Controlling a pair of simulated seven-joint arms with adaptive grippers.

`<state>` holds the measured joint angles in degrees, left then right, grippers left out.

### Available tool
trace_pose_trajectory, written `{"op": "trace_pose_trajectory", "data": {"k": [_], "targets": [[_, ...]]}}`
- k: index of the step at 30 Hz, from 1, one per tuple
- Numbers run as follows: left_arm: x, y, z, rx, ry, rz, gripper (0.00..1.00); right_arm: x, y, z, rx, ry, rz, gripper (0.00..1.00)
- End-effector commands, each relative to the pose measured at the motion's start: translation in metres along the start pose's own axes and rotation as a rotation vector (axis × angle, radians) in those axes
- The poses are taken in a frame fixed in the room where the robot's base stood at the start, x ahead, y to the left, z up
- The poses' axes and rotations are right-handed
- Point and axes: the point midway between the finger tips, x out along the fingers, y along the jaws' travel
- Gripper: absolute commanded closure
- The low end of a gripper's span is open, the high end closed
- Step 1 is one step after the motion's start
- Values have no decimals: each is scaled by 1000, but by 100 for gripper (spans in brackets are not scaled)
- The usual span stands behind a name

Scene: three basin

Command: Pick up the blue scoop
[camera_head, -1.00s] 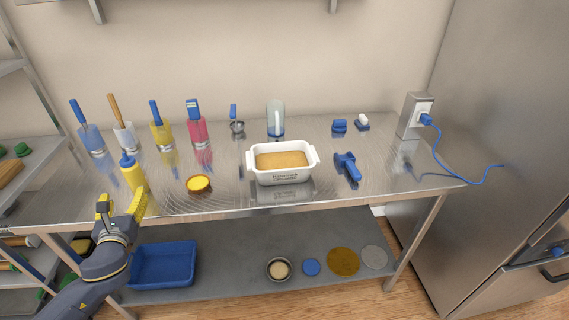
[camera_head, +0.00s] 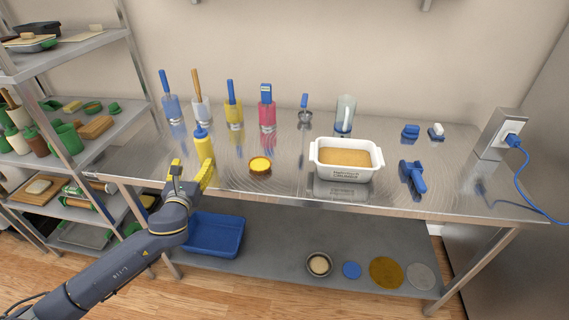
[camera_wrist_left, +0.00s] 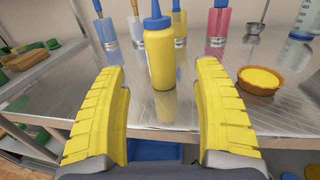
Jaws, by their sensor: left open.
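A blue scoop-like tool (camera_head: 413,177) with a thick handle lies on the steel table, right of the white loaf dish (camera_head: 345,161). A steel ladle-like tool with a blue handle (camera_head: 304,102) also stands farther back. My left gripper (camera_head: 190,174) is open and empty at the table's front left edge, far from the blue scoop. In the left wrist view its two yellow fingers (camera_wrist_left: 157,85) are spread, with a yellow squeeze bottle (camera_wrist_left: 160,55) beyond the gap. The blue scoop is not in the wrist view. My right gripper is not in view.
A yellow tart (camera_head: 260,165) sits between bottle and dish. Several holders with blue-handled tools line the back, beside a clear bottle (camera_head: 344,113). A blue bin (camera_head: 214,233) is on the lower shelf. A socket box (camera_head: 500,134) with a blue cable stands at right.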

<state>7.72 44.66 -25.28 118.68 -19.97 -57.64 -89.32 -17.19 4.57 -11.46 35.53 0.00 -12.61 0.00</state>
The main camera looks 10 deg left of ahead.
Motion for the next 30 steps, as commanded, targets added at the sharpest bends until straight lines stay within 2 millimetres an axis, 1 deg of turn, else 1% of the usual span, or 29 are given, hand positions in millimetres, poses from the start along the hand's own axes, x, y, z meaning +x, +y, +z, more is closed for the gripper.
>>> {"op": "trace_pose_trajectory", "data": {"k": [15, 20, 27, 29, 30], "targets": [[0, 0, 0, 0, 0, 0, 32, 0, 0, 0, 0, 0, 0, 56], [0, 0, 0, 0, 0, 0, 50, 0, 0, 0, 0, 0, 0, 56], [1, 0, 1, 0, -2, 0, 50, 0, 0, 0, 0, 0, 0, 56], [3, 0, 7, -2, -11, 0, 50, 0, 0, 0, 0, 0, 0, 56], [6, -1, 14, -5, -23, 0, 50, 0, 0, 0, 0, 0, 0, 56]]}}
